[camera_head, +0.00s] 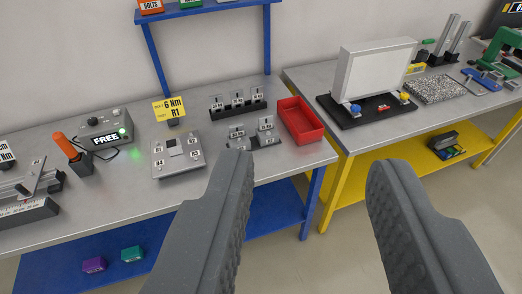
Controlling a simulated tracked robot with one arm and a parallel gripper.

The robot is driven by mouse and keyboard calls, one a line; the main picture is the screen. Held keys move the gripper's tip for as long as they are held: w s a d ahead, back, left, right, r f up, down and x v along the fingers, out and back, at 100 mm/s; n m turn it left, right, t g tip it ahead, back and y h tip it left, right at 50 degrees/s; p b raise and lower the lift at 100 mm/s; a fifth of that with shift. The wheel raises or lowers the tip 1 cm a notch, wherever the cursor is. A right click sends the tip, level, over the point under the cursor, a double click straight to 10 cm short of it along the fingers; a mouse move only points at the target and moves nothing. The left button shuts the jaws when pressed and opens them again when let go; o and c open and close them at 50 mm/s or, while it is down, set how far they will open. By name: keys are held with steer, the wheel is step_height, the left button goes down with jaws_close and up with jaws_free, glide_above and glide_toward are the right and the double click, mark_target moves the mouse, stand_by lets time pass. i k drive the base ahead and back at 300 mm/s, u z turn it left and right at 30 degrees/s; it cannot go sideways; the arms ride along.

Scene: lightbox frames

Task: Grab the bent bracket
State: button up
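My gripper (310,170) is open and empty, its two dark grey fingers wide apart in the foreground, above and in front of the benches. Small grey metal pieces that look like brackets stand on the left bench: a group in a black rack (238,108), and a pair, one piece (237,134) and another (266,126), just in front of it. The left fingertip appears just below this pair in the picture, without visible contact. At this size I cannot tell which piece is bent.
The blue-legged left bench (100,215) holds a square grey fixture (179,155), a yellow sign (169,109), an orange-handled tool (66,147), a control box (105,128) and a red bin (300,120). The yellow-legged right bench (310,78) carries a white panel (373,70).

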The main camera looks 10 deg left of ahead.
mark_target(236, 129)
steer(key=z, duration=0.3)
steer(key=k, duration=0.75)
steer(key=u, duration=0.3)
steer(key=i, duration=0.85)
steer(key=u, duration=0.4)
steer(key=i, duration=1.35)
steer(key=z, duration=0.7)
